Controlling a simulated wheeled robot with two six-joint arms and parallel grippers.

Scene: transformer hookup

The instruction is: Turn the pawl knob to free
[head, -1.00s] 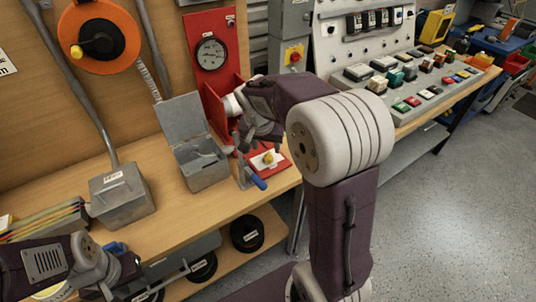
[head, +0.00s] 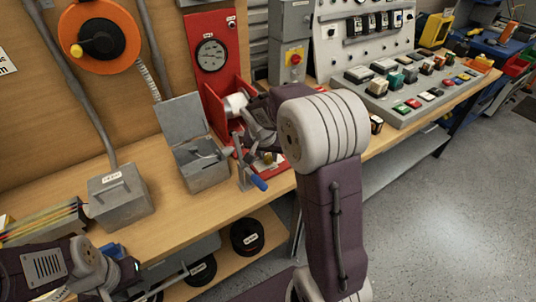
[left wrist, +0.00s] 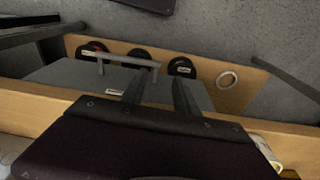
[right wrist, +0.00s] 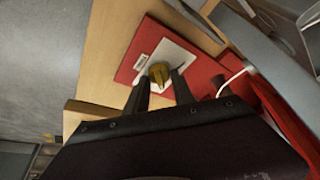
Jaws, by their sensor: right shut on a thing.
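The yellow pawl knob (right wrist: 160,75) stands on a white plate on a red base (right wrist: 141,62). In the right wrist view, the fingers of my right gripper (right wrist: 160,90) are on either side of the knob, shut on it. In the head view, my right gripper (head: 264,147) is low over the red base, and the knob (head: 268,158) is mostly hidden beneath it. My left gripper (left wrist: 158,92) has its fingers apart with nothing between them, at the bench's front edge.
A crank with a blue handle (head: 259,183) stands at the red base's front left. An open grey box (head: 205,176) is left of it. A red gauge panel (head: 211,62) rises behind. A sloped control console (head: 395,98) is at the right.

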